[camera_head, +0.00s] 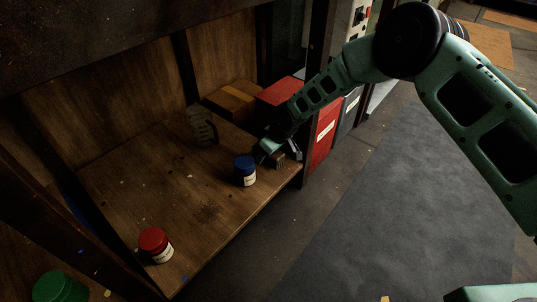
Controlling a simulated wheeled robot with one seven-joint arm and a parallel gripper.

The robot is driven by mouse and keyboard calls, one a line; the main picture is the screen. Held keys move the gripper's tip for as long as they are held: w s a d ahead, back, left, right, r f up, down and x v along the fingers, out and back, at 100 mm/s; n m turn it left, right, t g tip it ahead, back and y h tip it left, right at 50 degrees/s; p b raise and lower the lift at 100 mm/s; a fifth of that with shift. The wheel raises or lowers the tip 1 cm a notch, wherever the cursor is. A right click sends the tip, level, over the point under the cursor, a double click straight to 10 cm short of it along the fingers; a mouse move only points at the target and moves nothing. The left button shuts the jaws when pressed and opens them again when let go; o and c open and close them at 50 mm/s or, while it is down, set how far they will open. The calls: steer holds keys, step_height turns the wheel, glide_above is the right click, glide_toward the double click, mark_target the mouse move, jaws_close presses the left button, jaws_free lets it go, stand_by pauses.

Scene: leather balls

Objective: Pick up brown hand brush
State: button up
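My gripper (279,153) is low over the right end of the wooden shelf, just right of a blue-lidded jar. A small brown, ridged piece (280,162) shows directly below the gripper at the shelf's front edge; it looks like part of the brown hand brush. The rest of it is hidden by the gripper. The fingers are small and dark here, and I cannot tell whether they are closed on it or only beside it.
The blue-lidded jar (245,171) stands close left of my gripper. A grey object (201,126) and a wooden box (232,100) are behind. A red-lidded jar (155,245) stands at the front left. Red boxes (322,135) adjoin the shelf's right side. The shelf's middle is clear.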

steer(key=c, duration=1.1)
steer(key=shift+r, duration=0.1)
